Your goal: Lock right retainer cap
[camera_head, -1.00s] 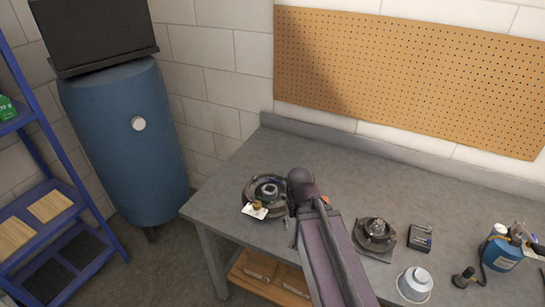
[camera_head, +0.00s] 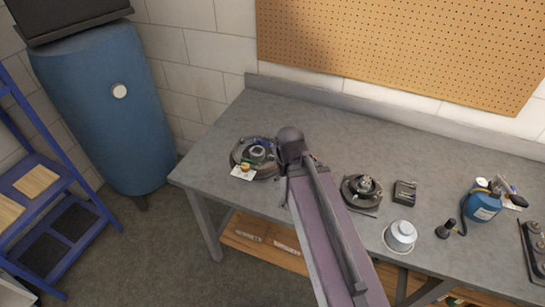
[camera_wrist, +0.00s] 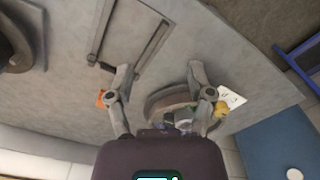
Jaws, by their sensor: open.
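A dark round hub assembly (camera_head: 262,172) sits on the left part of the bench, with a white tag (camera_head: 243,172) at its front edge. A second dark hub assembly (camera_head: 350,197) with a metal centre stands right of my arm. A retainer cap cannot be made out clearly on either. My gripper (camera_wrist: 161,72) is open and empty in the wrist view, its fingers spread on both sides of a curved grey part (camera_wrist: 170,99) partly hidden by the right finger and gripper body. In the head view my arm's end is just right of the left hub and hides the fingers.
A pale grey domed part (camera_head: 401,236), a small dark box (camera_head: 405,190) and a blue canister (camera_head: 483,208) stand on the bench to the right. A dark rectangular frame (camera_wrist: 158,42) lies beyond my fingers. The bench's back strip is clear.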

